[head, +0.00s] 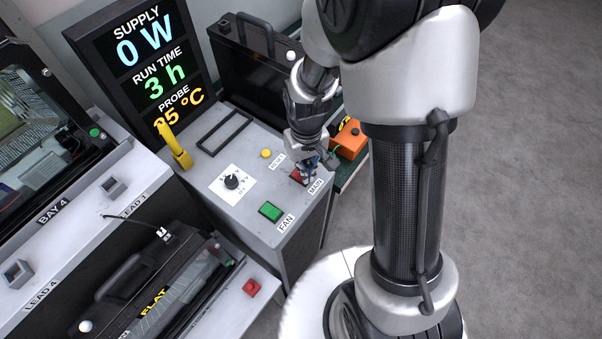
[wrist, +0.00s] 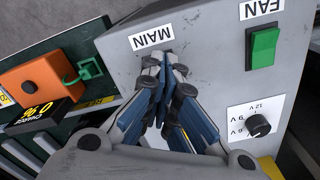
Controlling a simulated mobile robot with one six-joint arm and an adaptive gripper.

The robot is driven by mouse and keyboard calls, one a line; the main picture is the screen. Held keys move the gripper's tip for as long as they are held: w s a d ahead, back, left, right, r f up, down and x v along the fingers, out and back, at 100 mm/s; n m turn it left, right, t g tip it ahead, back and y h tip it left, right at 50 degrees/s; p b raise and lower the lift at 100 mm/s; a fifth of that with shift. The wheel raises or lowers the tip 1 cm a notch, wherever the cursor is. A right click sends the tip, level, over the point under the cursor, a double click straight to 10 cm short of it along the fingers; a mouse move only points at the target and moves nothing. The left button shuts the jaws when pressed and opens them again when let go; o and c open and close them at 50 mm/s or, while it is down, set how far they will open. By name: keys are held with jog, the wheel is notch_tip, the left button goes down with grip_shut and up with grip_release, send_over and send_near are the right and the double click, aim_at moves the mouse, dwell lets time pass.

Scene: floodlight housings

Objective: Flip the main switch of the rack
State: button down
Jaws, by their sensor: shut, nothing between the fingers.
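The rack's control panel (head: 205,185) is a grey box top. Its main switch (head: 297,178) is a red rocker beside the MAIN label (head: 315,187), partly covered by my gripper (head: 308,168). In the wrist view my gripper (wrist: 167,68) is shut and empty, its fingertips just below the MAIN label (wrist: 153,36). The fingers hide the main switch there, and I cannot tell whether they touch it. A green FAN switch (head: 270,211) sits nearer the front; it also shows in the wrist view (wrist: 263,48).
A black dial (head: 231,181), a yellow button (head: 266,153) and a yellow lever (head: 174,147) are on the panel. A display (head: 148,60) reads supply 0 W. An orange box (head: 349,140) stands beyond the panel's right edge. Bay 4 (head: 60,190) is at left.

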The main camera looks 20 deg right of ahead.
jog(key=shift+f+b, duration=0.45)
jog(key=shift+f, duration=0.15)
jog(key=shift+r, duration=0.1)
jog(key=shift+r+p, duration=2.95)
jog(key=shift+r, duration=0.5)
jog(key=s+r+t, duration=0.2)
jog(key=s+r, duration=0.5)
jog(key=r, duration=0.4)
jog(key=s+r+m+t, duration=0.1)
jog(key=s+r+t, duration=0.1)
jog(key=s+r, duration=0.6)
notch_tip(320, 180, up, 4)
jog(key=shift+f+t, duration=0.1)
jog(key=shift+t, duration=0.2)
